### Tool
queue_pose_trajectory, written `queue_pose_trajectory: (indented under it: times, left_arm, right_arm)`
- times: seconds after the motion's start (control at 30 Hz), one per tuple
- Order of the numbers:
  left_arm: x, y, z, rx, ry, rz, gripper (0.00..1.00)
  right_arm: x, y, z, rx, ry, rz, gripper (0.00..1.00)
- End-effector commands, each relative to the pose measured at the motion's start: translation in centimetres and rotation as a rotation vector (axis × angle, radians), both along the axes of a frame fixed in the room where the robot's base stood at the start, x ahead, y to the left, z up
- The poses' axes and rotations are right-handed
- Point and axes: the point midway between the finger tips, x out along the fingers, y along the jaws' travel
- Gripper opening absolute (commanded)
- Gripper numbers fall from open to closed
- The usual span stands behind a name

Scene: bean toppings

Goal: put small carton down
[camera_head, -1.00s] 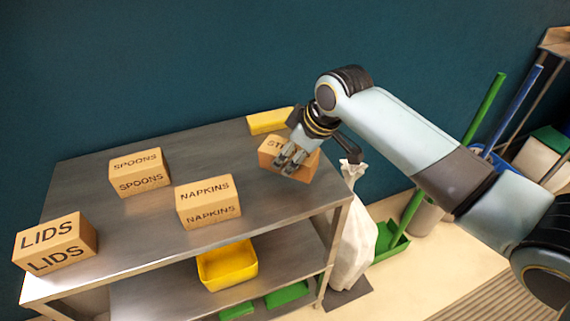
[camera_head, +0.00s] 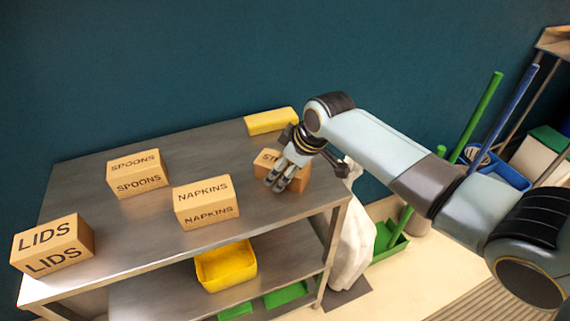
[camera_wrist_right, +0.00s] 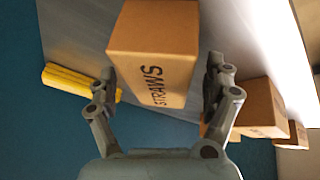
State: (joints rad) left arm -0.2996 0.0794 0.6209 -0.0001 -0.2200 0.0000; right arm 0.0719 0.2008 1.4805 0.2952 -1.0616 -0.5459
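The small carton, a tan box marked STRAWS (camera_head: 268,158), is at the right end of the metal table (camera_head: 130,235), partly hidden behind my right gripper (camera_head: 279,180). In the right wrist view the STRAWS carton (camera_wrist_right: 152,50) sits between the two fingers of the right gripper (camera_wrist_right: 160,85), one along each side. My left gripper is not in view.
Cartons marked NAPKINS (camera_head: 205,203), SPOONS (camera_head: 138,174) and LIDS (camera_head: 52,244) stand to the left. A yellow block (camera_head: 271,121) lies at the back edge. A yellow bin (camera_head: 226,268) is on the lower shelf. A white bag (camera_head: 348,245) is beside the table.

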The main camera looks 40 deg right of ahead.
Motion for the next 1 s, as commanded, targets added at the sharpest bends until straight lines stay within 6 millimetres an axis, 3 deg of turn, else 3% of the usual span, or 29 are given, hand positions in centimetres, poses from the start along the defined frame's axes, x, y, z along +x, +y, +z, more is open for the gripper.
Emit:
queue_pose_trajectory:
  times: [0.27, 0.7, 1.0]
  left_arm:
    - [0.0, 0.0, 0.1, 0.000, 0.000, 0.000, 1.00]
    - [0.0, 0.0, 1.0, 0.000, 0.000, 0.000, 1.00]
    - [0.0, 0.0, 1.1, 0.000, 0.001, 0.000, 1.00]
  right_arm:
    - [-0.2, -0.1, 0.6, -0.001, -0.001, 0.001, 0.85]
    - [-4.4, -0.8, 8.3, -0.003, -0.002, 0.002, 0.85]
    - [-5.6, -0.9, 10.6, -0.001, 0.000, 0.000, 0.85]
